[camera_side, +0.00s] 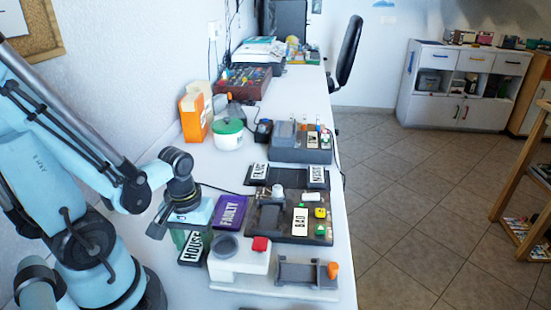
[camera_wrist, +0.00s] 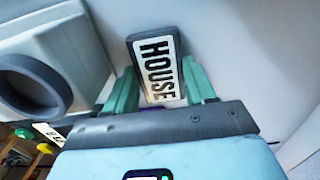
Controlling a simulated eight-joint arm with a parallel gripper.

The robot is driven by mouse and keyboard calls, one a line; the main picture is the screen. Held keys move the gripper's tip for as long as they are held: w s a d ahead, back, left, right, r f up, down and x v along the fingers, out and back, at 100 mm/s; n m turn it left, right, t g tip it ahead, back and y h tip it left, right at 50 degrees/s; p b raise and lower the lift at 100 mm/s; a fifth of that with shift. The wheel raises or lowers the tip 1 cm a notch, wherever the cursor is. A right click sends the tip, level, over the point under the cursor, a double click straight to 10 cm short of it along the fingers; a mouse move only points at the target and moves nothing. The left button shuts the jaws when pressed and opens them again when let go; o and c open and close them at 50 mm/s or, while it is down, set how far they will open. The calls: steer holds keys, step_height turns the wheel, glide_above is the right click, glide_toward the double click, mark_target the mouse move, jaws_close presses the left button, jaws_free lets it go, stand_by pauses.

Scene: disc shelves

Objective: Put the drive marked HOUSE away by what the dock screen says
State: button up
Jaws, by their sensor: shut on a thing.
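The drive marked HOUSE (camera_side: 191,249) is a dark, flat block with a white label, left of the white box on the bench. My gripper (camera_side: 194,236) is above it and shut on it. In the wrist view the drive (camera_wrist: 157,70) lies between my green fingers (camera_wrist: 160,88), its label facing the camera. I cannot tell whether it touches the bench. A purple panel reading FAULTY (camera_side: 230,212) stands just right of my gripper; it looks like the dock screen. A dark tray (camera_side: 268,232) to its right has a BAD label (camera_side: 300,222).
The white box (camera_side: 238,262) has a round grey part and a red button. A grey cradle (camera_side: 300,272) with an orange knob sits right of it. Behind are a dark two-label tray (camera_side: 288,177), a grey slotted box (camera_side: 285,153), a green-lidded tub (camera_side: 229,134) and an orange file box (camera_side: 195,113).

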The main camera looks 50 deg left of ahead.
mark_target(196, 245)
steer(key=shift+f, duration=0.1)
steer(key=o, duration=1.1)
steer(key=shift+o, duration=0.2)
steer(key=shift+r, duration=6.05)
steer(key=w+d+m+t, duration=0.2)
steer(key=w+m+t, duration=0.1)
steer(key=w, duration=0.3)
steer(key=shift+m+y, duration=0.3)
steer(key=shift+m, duration=0.4)
steer(key=shift+o, duration=0.9)
steer(key=w+d+r+m+t, duration=0.1)
steer(key=w+d+m+t, duration=0.2)
steer(key=w+m, duration=0.1)
steer(key=shift+w+t, duration=0.4)
steer(key=shift+w, duration=0.2)
steer(key=shift+o, duration=1)
steer(key=shift+w+d+r+m, duration=0.15)
steer(key=shift+w+r+m, duration=0.1)
steer(key=shift+m, duration=0.05)
